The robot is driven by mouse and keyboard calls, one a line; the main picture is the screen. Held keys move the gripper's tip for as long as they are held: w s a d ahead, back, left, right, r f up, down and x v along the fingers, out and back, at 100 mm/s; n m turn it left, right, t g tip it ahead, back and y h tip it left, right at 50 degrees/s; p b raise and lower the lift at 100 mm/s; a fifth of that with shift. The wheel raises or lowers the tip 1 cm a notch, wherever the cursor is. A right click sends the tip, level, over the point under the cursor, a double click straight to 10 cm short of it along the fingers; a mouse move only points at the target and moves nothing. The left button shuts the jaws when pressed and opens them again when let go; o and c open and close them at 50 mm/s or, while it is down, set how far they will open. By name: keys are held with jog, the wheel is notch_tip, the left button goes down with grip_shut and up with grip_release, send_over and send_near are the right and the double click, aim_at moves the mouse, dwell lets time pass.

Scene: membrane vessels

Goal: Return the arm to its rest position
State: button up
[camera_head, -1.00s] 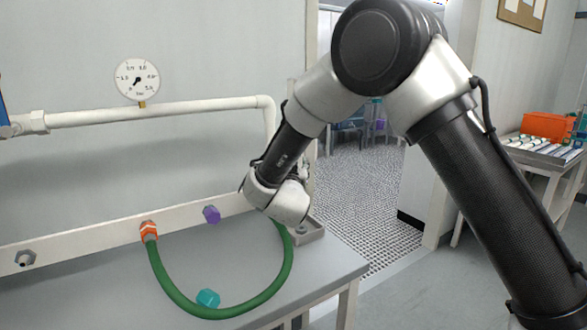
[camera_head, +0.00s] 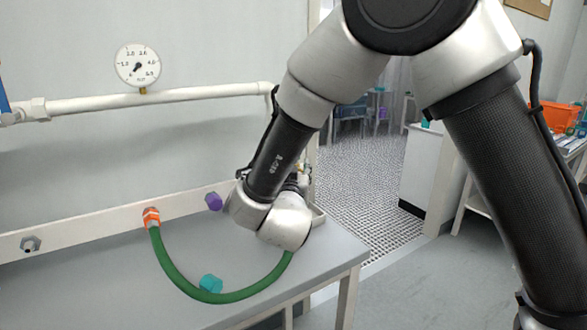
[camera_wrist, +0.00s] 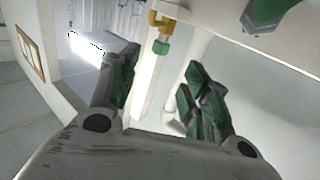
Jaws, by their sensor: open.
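My arm (camera_head: 285,160) reaches down over the grey bench in the head view, its wrist near the bench's right end. My gripper (camera_wrist: 160,85) shows in the wrist view, where its two green-padded fingers stand apart with nothing between them. In the head view the gripper itself is hidden behind the wrist. A green hose (camera_head: 205,292) curves from an orange fitting (camera_head: 151,217) on the white rail and passes out of sight behind my wrist. A green piece (camera_wrist: 268,12) also shows at the top of the wrist view, apart from the fingers.
A purple cap (camera_head: 213,201) is on the rail, and a teal cap (camera_head: 210,284) lies by the hose on the bench (camera_head: 100,290). A pressure gauge (camera_head: 138,64) sits on the white pipe (camera_head: 170,97). Open floor (camera_head: 400,275) lies right of the bench.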

jog(key=d+r+n+g+y, duration=0.2)
jog(key=d+r+g+y, duration=0.45)
jog(key=d, duration=0.75)
jog(key=s+d+f+m+g+h, duration=0.1)
jog(key=s+d+g+h, duration=0.5)
jog(key=s+d, duration=2)
jog(key=shift+s+m+g, duration=0.4)
jog(key=shift+s+g, duration=0.15)
jog(key=shift+s, duration=0.7)
jog(key=shift+f, duration=0.1)
